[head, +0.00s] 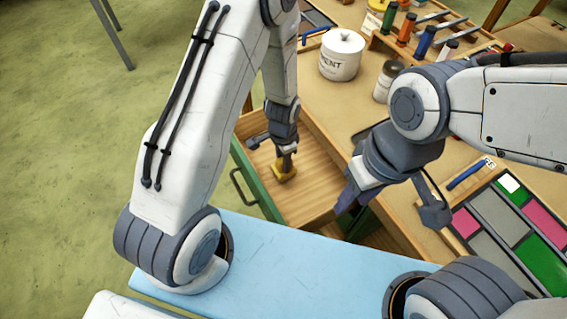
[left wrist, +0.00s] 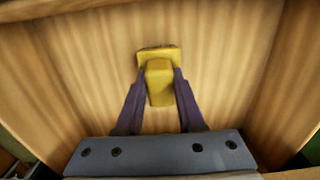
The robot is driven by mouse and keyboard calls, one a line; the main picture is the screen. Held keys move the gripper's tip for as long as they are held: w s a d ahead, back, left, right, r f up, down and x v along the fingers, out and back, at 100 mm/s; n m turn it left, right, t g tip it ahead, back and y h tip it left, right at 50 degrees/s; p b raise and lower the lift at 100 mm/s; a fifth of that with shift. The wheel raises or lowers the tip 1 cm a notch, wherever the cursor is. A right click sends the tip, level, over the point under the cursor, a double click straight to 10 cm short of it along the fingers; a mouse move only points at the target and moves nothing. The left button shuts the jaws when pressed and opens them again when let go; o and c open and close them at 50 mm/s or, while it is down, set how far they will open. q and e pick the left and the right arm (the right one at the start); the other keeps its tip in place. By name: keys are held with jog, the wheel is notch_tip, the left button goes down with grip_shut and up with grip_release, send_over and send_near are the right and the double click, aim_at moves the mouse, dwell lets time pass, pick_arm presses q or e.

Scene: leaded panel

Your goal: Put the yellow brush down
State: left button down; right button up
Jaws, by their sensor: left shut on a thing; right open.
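The yellow brush (head: 284,172) is low inside the open wooden drawer (head: 318,193) in the head view. My left gripper (head: 286,160) points down into the drawer and is shut on the brush. In the left wrist view the brush (left wrist: 160,80) sits between the two dark fingers, its wider yellow end beyond the fingertips, over the drawer's wooden bottom (left wrist: 90,75). I cannot tell whether the brush touches the drawer bottom. My right gripper (head: 392,205) is open and empty, above the right side of the drawer and the bench edge.
The drawer has a green front (head: 250,178) with a dark handle. On the bench stand a white cement pot (head: 341,58), a small jar (head: 387,80) and a rack of coloured-handled tools (head: 425,42). The leaded panel (head: 505,232) lies at right. The drawer floor around the brush is clear.

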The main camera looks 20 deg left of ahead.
pick_arm(q)
jog(key=shift+f, duration=0.65)
jog(key=shift+f, duration=0.2)
jog(key=c, duration=0.5)
grip_release()
jog(key=shift+r, duration=0.1)
